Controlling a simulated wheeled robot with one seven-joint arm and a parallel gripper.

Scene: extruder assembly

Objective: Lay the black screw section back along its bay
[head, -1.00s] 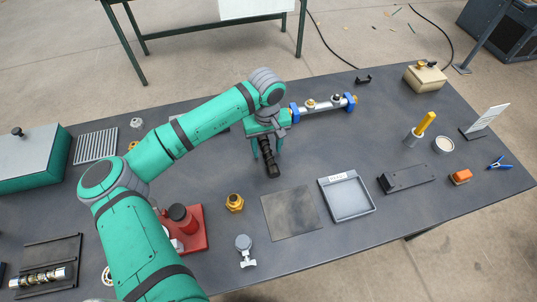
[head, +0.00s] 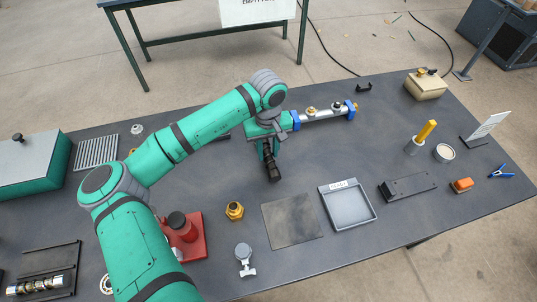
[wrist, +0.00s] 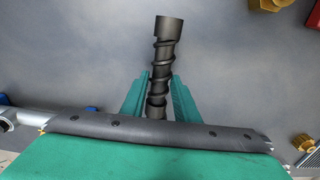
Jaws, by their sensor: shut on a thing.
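The black screw section (head: 272,168) is held in my gripper (head: 265,150), above the middle of the bench. In the wrist view the dark spiral screw (wrist: 166,45) stands out lengthwise between the two green fingers of my gripper (wrist: 160,80), which are shut on its near part. Its plain collar end points away from the fingers. A black rack with raised rails (head: 50,254) lies at the lower left of the bench. A silver screw section (head: 35,285) lies along its front part, and the strip behind that looks bare. The rack is well away from my gripper.
A silver barrel with blue clamps (head: 325,114) lies just right of my gripper. A grey mat (head: 291,220) and grey tray (head: 347,205) lie in front.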

